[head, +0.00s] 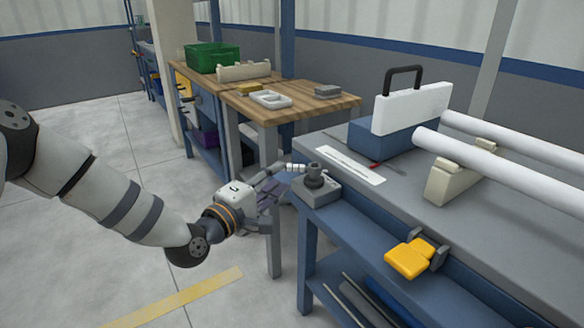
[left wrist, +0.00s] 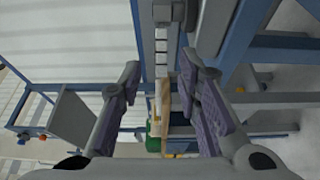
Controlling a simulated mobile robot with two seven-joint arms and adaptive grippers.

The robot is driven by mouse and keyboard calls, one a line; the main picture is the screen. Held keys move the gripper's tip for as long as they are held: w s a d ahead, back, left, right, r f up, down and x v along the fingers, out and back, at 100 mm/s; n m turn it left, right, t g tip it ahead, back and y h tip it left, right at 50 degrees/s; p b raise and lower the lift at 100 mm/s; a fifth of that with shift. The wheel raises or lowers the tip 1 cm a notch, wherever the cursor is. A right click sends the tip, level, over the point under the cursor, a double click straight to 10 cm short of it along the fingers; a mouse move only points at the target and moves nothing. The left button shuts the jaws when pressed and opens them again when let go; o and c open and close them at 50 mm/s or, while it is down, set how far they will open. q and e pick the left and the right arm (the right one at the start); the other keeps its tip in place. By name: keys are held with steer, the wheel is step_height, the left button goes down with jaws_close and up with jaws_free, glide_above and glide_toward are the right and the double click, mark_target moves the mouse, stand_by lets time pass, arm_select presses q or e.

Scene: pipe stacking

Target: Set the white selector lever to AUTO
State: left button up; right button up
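A small grey control box (head: 318,188) with a dark round knob (head: 314,175) sits at the near-left corner of the grey bench. A short white banded piece, apparently the selector lever (head: 297,168), points left from beside the knob. In the left wrist view the white lever (left wrist: 161,48) runs down from the top, between the lines of the two fingers. My left gripper (head: 275,184) is just left of the box, with its fingers toward it. In the wrist view its purple-padded fingers (left wrist: 160,95) are spread apart, with nothing clearly held. Any lever markings are unreadable. My right gripper is not visible.
The grey bench (head: 440,205) carries a blue block (head: 385,139) with a white handled panel, and white pipes (head: 490,165) on a cream support. A yellow paddle (head: 409,259) projects from its front edge. A wooden table (head: 300,103) stands behind. Open floor lies left.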

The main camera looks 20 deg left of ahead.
mark_target(288, 169)
arm_select(q)
steer(key=x, duration=0.6)
steer(key=shift+w+a+f+b, duration=0.1)
steer(key=shift+w+f+b, duration=0.1)
steer(key=shift+b, duration=0.1)
jaws_close()
